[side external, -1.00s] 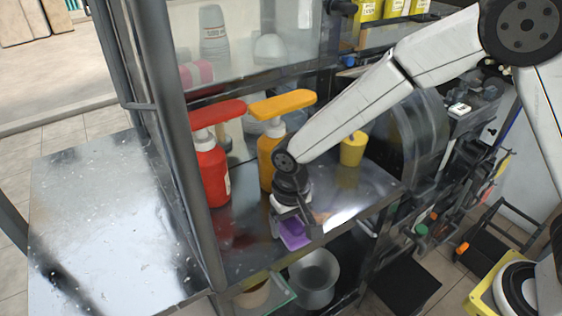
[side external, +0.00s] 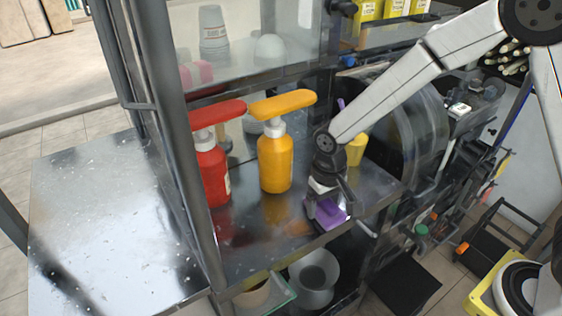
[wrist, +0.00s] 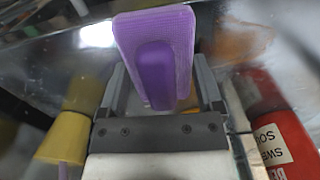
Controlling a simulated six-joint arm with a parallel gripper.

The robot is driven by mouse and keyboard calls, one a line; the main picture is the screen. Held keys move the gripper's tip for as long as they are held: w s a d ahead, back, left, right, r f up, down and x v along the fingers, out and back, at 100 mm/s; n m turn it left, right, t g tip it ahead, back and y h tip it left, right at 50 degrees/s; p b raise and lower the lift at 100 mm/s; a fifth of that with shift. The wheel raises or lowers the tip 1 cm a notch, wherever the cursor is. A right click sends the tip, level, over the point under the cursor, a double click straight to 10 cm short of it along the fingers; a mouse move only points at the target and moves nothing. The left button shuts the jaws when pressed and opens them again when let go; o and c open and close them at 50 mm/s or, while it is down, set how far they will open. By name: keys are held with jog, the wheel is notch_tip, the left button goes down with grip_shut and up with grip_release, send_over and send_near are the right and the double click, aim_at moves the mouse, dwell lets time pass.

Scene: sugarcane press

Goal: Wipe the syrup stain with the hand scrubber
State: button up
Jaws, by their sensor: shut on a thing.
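The purple hand scrubber (side external: 328,214) is low over the metal shelf near its front edge. It also fills the upper middle of the wrist view (wrist: 155,40), its handle between my fingers. My gripper (side external: 326,194) points down and is shut on the scrubber. I cannot tell whether the scrubber touches the shelf. An orange-brown patch (wrist: 241,42) shows on the metal right of the scrubber in the wrist view. Metal under the scrubber is hidden.
A yellow pump bottle (side external: 275,164) and a red pump bottle (side external: 213,178) stand left of my gripper. A yellow cup (side external: 356,149) is behind it to the right. A dark press drum (side external: 425,130) stands at the right. A metal post (side external: 170,140) rises at the left.

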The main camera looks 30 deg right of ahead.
aim_at(286, 233)
jog(key=d, duration=0.2)
jog(key=shift+d, duration=0.3)
jog(key=shift+a, duration=6.25)
notch_tip(286, 233, up, 8)
jog(key=shift+d+r, duration=0.1)
jog(key=shift+r, duration=0.05)
